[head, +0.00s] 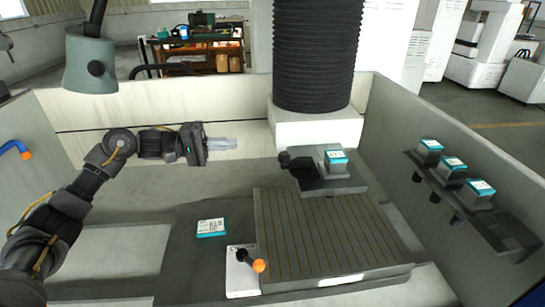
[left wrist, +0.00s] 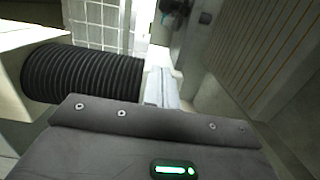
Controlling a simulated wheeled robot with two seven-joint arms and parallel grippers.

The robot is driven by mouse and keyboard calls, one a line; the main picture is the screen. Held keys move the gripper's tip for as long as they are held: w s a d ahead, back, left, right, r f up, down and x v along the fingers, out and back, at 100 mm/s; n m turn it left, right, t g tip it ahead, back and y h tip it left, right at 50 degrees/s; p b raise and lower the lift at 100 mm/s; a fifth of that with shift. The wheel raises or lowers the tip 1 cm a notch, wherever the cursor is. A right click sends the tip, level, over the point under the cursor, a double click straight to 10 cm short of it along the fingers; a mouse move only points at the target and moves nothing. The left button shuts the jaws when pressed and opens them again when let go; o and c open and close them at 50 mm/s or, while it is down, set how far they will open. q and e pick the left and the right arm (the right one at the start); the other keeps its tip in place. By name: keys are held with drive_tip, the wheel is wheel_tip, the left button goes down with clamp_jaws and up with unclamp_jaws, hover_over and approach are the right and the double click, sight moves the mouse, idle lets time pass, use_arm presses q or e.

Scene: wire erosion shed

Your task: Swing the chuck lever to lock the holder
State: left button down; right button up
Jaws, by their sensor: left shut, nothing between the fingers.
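A dark chuck plate (head: 330,184) sits below the black bellows column. A grey holder (head: 336,167) with a teal and white label stands on it. A dark lever with a round black knob (head: 285,158) lies at the plate's left edge. My left gripper (head: 234,143) is shut and empty, level in the air to the left of the lever and apart from it. Its pale fingers also show in the left wrist view (left wrist: 162,88), with nothing between them. My right gripper is not in view.
The black bellows (head: 317,50) rises behind the chuck. A slotted table (head: 330,235) lies in front. A white box (head: 240,280) with a black knob and an orange ball stands left of it. A right wall rack (head: 480,212) holds several labelled blocks.

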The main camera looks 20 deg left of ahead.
sight(299, 164)
use_arm(q)
drive_tip(key=shift+d, duration=0.1)
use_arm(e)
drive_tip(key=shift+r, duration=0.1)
